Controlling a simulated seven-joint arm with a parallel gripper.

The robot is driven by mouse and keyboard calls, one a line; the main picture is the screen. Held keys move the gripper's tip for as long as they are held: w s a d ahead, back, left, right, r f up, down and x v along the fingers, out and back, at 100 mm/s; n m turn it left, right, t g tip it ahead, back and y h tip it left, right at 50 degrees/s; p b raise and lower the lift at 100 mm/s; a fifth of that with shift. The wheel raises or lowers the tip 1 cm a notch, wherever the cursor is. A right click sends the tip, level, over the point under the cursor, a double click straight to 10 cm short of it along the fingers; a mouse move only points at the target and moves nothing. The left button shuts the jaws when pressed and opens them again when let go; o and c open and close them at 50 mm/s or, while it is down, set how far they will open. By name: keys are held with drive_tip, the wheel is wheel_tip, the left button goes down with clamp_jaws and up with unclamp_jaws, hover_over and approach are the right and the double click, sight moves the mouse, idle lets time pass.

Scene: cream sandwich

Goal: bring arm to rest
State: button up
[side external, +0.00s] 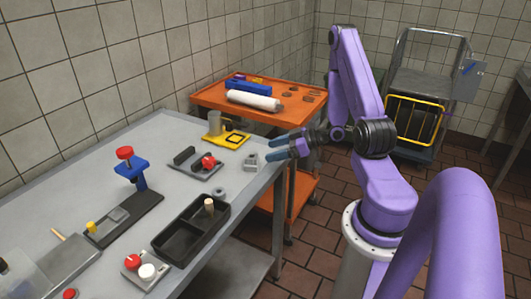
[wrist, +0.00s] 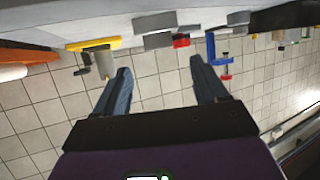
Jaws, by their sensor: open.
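My gripper (side external: 280,149) is at the right edge of the grey table (side external: 100,160), above the table top, with its blue fingers pointing left. The fingers are apart and nothing is between them. In the wrist view my gripper (wrist: 160,80) shows both fingers spread, with only tiled wall behind the gap. My purple arm stands at the right, raised and bent at the elbow.
On the table are a black divided tray (side external: 180,243), a blue press with a red knob (side external: 133,170), a grey tray with a red-topped piece (side external: 208,163) and a yellow stand (side external: 225,138). An orange cart (side external: 215,97) stands behind. A wheeled trolley (side external: 430,75) stands farther back.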

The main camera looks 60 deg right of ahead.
drive_tip(key=shift+s+d+r, duration=0.1)
drive_tip(key=shift+s, duration=0.2)
